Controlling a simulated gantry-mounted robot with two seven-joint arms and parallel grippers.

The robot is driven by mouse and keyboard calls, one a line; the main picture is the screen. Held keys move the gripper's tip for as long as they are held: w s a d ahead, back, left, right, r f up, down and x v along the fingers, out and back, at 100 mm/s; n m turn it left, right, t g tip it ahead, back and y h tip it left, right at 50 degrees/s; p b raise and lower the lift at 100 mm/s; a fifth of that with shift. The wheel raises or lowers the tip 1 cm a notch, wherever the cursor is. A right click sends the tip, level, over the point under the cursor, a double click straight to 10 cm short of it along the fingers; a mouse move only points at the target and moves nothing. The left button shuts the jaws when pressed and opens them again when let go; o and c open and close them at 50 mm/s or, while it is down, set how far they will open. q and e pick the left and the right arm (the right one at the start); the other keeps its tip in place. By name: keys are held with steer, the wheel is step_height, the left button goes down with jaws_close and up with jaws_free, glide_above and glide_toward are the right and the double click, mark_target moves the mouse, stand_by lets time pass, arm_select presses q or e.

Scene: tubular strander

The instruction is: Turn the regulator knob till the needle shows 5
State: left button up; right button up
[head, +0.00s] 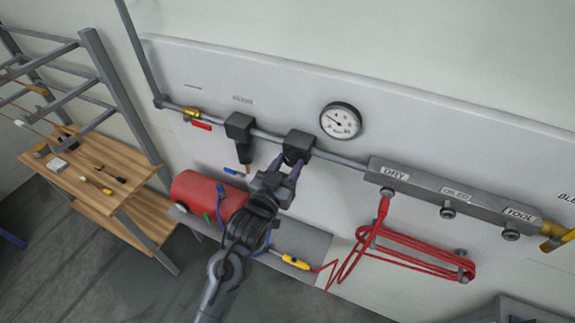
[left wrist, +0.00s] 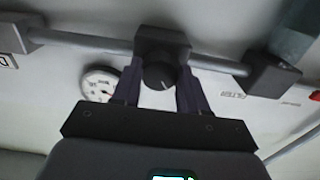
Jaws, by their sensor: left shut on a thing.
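The regulator (head: 299,141) is a black block on the grey pipe along the wall panel. Its round dark knob (left wrist: 159,76) has a white mark line and shows in the left wrist view. My left gripper (head: 285,170) reaches up from below, its two purple-grey fingers shut on either side of the knob. In the head view the knob is mostly hidden by the fingers. The round white gauge (head: 341,120) sits above and right of the regulator. Its needle points toward the upper left there; the numbers are too small to read. My right gripper is not in view.
A filter block (head: 240,127) and a yellow valve with a red handle (head: 200,125) are left on the pipe. A grey manifold (head: 450,192) lies right, above a coiled red hose (head: 415,250). A red tank (head: 205,193) and grey shelf (head: 300,245) are below.

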arm_select(q)
steer(key=shift+m, duration=0.5)
steer(key=m+p, duration=0.1)
steer(key=m, duration=0.1)
steer(key=shift+m, duration=0.4)
steer(key=m+p, duration=0.1)
steer(key=m, duration=0.2)
steer(key=shift+a+m, duration=0.1)
steer(key=shift+m, duration=0.2)
steer(key=m, duration=0.4)
steer(key=shift+p, duration=0.3)
steer(key=shift+w+m, duration=0.1)
steer(key=shift+m, duration=1.6)
steer(key=o, duration=1)
steer(key=shift+o, duration=0.2)
